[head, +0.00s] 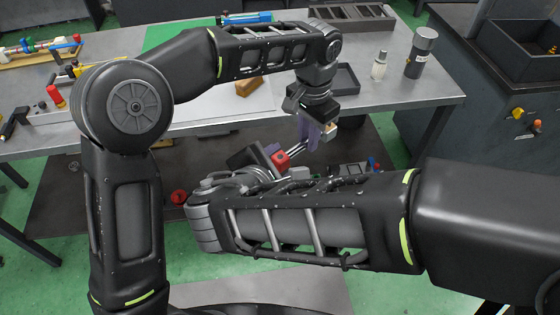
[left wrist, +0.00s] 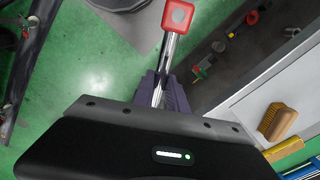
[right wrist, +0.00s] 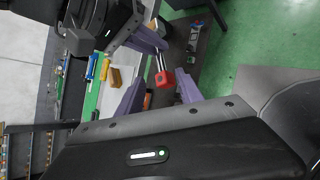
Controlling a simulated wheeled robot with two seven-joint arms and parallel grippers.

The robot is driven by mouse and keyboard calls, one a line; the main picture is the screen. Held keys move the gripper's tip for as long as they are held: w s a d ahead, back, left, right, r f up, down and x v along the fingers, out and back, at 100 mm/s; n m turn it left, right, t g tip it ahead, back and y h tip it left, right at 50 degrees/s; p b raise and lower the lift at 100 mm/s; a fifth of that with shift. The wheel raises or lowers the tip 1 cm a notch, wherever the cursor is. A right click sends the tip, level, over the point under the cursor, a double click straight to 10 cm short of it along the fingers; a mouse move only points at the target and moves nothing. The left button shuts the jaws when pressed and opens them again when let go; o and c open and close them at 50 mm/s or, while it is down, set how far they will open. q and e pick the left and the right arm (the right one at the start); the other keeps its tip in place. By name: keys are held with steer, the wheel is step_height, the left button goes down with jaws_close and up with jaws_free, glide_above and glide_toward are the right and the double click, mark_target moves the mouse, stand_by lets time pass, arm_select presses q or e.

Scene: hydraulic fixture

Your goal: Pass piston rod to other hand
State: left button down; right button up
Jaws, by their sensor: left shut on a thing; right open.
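The piston rod is a shiny metal rod with a red block on one end. My left gripper (head: 313,132) is shut on the rod's metal shaft, in front of the table. In the left wrist view the shaft runs out from the purple fingers (left wrist: 162,92) to the red block (left wrist: 177,15). My right gripper's purple fingers (right wrist: 160,92) are open. In the right wrist view the red block (right wrist: 165,79) shows between them; I cannot tell whether they touch it. In the head view the red block (head: 281,160) is beside my right gripper, whose fingers are partly hidden.
The grey table (head: 405,85) stands behind my arms. It bears a brush (head: 248,87), a dark tray (head: 346,80), a dark cylinder (head: 421,52) and a small bottle (head: 379,65). Several small parts lie below the table's front edge. My two forearms are close together.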

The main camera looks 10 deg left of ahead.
mark_target(296, 150)
steer(key=shift+w+f, duration=0.1)
steer(key=x, duration=1.1)
steer(key=shift+w+d+f, duration=0.15)
steer(key=shift+w+f, duration=0.1)
steer(key=shift+w, duration=0.05)
steer(key=shift+c, duration=0.5)
jaws_close()
arm_select(q)
steer(key=c, duration=1.3)
jaws_free()
steer(key=shift+o, duration=0.2)
steer(key=shift+r, duration=0.1)
